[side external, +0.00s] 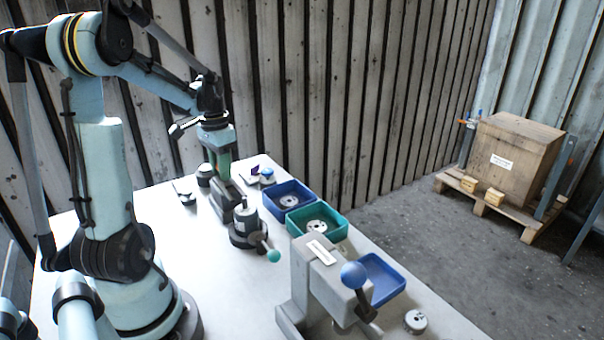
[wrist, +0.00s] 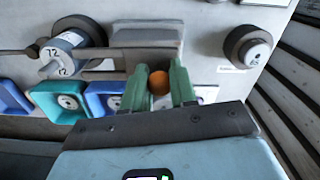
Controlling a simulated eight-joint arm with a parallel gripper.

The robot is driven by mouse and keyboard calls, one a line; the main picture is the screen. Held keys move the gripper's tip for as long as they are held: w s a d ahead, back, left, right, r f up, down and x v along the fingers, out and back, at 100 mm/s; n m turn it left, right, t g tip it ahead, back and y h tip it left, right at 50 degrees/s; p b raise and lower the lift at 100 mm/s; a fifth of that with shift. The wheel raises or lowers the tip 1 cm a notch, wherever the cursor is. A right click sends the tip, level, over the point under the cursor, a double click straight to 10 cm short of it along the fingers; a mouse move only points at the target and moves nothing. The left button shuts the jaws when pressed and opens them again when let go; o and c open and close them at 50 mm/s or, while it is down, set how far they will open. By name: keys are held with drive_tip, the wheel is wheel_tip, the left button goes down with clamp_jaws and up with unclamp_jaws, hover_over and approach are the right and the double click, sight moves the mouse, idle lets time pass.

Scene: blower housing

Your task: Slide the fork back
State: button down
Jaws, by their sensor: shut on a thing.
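The fork (wrist: 148,36) is a grey block with two flat prongs pointing left in the wrist view. Its orange knob (wrist: 159,83) sits between the green fingers of my gripper (wrist: 160,88), which is shut on it. The prong ends lie close to a pale cylinder (wrist: 62,45) marked 72 on a dark round base; I cannot tell whether they touch it. In the side view my gripper (side external: 220,170) points down over the grey fork block (side external: 226,197), with the cylinder (side external: 245,216) just in front. The knob is hidden there.
A blue bin (side external: 274,187) and a green bin (side external: 343,225) hold round parts. A grey press (side external: 316,268) with a blue ball handle stands nearer the camera, beside another blue bin (side external: 402,284). A teal-ball lever (side external: 273,256) sticks out from the cylinder's base. A dark round part (wrist: 249,46) stands right.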

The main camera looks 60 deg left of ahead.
drive_tip(key=shift+a, duration=0.35)
drive_tip(key=c, duration=0.9)
unclamp_jaws()
drive_tip(key=shift+d, duration=0.1)
wheel_tip(320, 180, up, 12)
drive_tip(key=shift+r, duration=0.1)
drive_tip(key=w+d+f+t, duration=0.1)
drive_tip(key=d+f+t, duration=0.1)
drive_tip(key=d, duration=0.7)
drive_tip(key=w+d+f+m+t, duration=0.1)
drive_tip(key=w+d+f+t, duration=0.1)
drive_tip(key=d, duration=0.8)
drive_tip(key=w+d+f+m+t, duration=0.1)
drive_tip(key=d+f+t, duration=0.2)
drive_tip(key=d, duration=0.7)
drive_tip(key=shift+w+f, duration=0.15)
drive_tip(key=shift+f, duration=0.05)
